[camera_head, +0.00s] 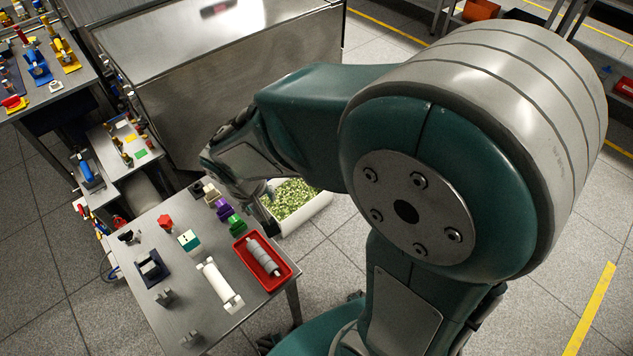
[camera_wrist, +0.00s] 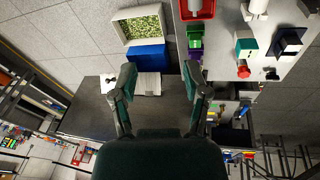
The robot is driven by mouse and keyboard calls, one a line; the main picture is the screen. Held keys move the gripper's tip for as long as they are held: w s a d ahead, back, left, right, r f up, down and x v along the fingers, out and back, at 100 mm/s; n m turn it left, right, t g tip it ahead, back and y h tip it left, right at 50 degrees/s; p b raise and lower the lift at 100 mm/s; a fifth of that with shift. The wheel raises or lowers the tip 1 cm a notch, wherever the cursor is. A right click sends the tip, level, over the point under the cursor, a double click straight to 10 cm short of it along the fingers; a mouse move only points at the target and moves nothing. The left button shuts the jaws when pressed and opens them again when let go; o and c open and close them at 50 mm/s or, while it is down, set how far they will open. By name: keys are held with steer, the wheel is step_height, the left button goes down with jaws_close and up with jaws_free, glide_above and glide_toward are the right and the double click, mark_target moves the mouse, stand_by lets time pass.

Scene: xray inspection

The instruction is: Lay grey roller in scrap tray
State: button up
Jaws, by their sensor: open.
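In the head view a grey roller (camera_head: 262,256) lies lengthwise in a red tray (camera_head: 287,275) at the right side of the near table. Which container is the scrap tray is not labelled; the red tray is the only tray I see on this table. My gripper (camera_head: 262,208) is beyond the table's far right corner, apart from the roller, with my arm partly covering it. In the wrist view my gripper (camera_wrist: 160,82) is open, with nothing between its fingers. The red tray (camera_wrist: 213,8) is cut off at the top edge there.
A white roller-like piece (camera_head: 220,286) lies left of the red tray. Green and purple blocks (camera_head: 237,224), a teal-white block (camera_head: 188,240) and a dark blue stand (camera_head: 152,268) also occupy the table (camera_head: 190,300). A white bin of green bits (camera_head: 312,215) stands beyond it.

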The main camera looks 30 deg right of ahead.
steer(key=s+d+r+t+y, duration=0.1)
steer(key=s+d+r, duration=0.2)
steer(key=s+r, duration=0.2)
steer(key=s+d+r+m+t, duration=0.1)
steer(key=s+d+r, duration=0.3)
steer(key=r, duration=0.6)
steer(key=shift+s+d+t+y, duration=0.35)
steer(key=shift+s+t, duration=0.35)
steer(key=shift+s, duration=0.55)
